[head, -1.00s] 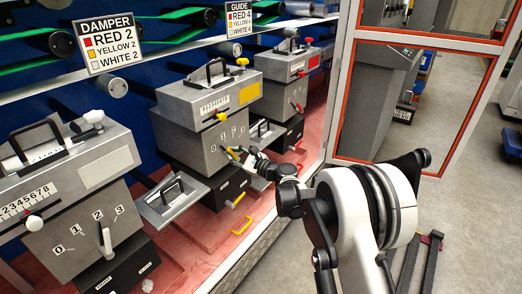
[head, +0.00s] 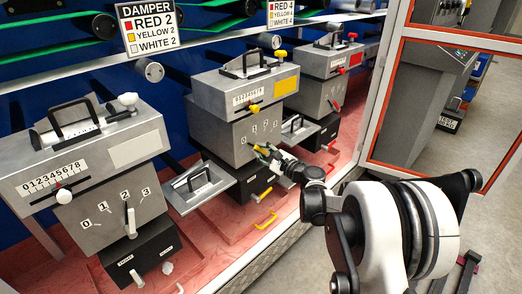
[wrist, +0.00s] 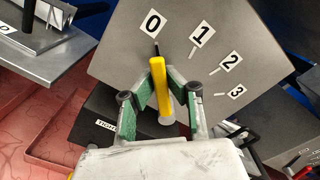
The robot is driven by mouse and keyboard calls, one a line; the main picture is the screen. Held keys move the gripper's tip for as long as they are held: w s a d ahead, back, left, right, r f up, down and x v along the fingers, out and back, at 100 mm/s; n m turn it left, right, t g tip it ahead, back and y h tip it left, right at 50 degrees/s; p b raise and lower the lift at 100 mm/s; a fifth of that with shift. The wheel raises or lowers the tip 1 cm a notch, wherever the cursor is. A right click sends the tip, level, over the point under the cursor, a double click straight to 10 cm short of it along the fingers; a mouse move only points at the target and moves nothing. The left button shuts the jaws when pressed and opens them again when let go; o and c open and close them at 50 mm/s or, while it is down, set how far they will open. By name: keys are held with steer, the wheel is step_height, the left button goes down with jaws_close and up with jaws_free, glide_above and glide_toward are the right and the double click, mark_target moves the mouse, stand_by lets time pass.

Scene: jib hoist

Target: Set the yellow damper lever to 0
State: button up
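The yellow damper lever (wrist: 160,88) is on the sloped grey front of the middle machine (head: 218,130). In the wrist view its tip lies just below the tick under the 0 label (wrist: 153,22). The labels 1, 2 and 3 run off to the right, away from the lever. My gripper (wrist: 161,78) has its green-padded fingers on both sides of the lever. In the head view my gripper (head: 265,152) covers most of the lever.
The damper sign (head: 148,30) reads red 2, yellow 2, white 2. A white-lever machine (head: 90,180) stands at left and a red-lever machine (head: 325,75) behind at right. A grey tray with a handle (head: 205,185) juts out left of my gripper. An orange-framed glass panel (head: 440,100) stands at right.

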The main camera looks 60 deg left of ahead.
steer(key=o, duration=0.5)
steer(key=v, duration=1.2)
